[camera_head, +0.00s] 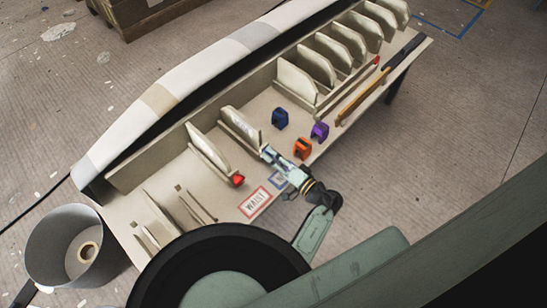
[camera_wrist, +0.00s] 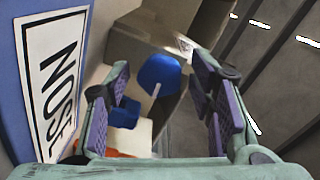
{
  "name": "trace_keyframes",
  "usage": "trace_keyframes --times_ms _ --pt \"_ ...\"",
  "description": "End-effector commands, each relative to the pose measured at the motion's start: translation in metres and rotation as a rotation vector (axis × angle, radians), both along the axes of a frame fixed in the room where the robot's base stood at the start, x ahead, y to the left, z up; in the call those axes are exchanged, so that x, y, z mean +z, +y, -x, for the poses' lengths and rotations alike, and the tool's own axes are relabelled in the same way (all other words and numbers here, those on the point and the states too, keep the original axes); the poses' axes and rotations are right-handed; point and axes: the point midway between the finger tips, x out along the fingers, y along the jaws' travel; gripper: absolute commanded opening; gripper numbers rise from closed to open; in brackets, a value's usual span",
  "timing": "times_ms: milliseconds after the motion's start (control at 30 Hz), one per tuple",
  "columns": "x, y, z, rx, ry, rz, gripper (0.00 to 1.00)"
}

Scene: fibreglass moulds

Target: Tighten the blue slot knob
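The blue slot knob (camera_wrist: 158,76) is a rounded blue knob with a pale line on its face. In the wrist view it sits at the end of a beige slot, between my fingers and beyond their tips. My gripper (camera_wrist: 165,95) is open, with its purple-padded fingers on either side and nothing held. In the head view my gripper (camera_head: 268,154) is at the near end of the second slot with a pale mould (camera_head: 241,126). It hides the blue knob there. Whether the fingers touch the knob I cannot tell.
A NOSE label (camera_wrist: 55,80) stands close at left in the wrist view. Blue (camera_head: 280,118), orange (camera_head: 302,148) and purple (camera_head: 320,131) blocks lie beside my gripper. A red knob (camera_head: 237,180) ends the neighbouring slot. A bucket (camera_head: 65,245) stands by the bench.

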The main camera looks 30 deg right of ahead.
Motion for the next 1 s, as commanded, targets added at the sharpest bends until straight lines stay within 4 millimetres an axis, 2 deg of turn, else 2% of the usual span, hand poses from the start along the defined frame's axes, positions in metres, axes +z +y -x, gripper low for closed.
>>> trace_keyframes --times_ms 300,433,567,800,1000 --pt "0.0 0.0 0.0 0.0 0.0 0.0 0.54" --pt "0.0 -0.003 0.009 -0.001 0.001 0.0 0.54" --pt "-0.001 -0.012 0.03 -0.005 0.001 0.0 0.54" --pt "0.0 -0.029 0.078 -0.004 -0.001 0.0 0.54" --pt "0.0 -0.038 0.105 -0.001 -0.001 0.001 0.54"
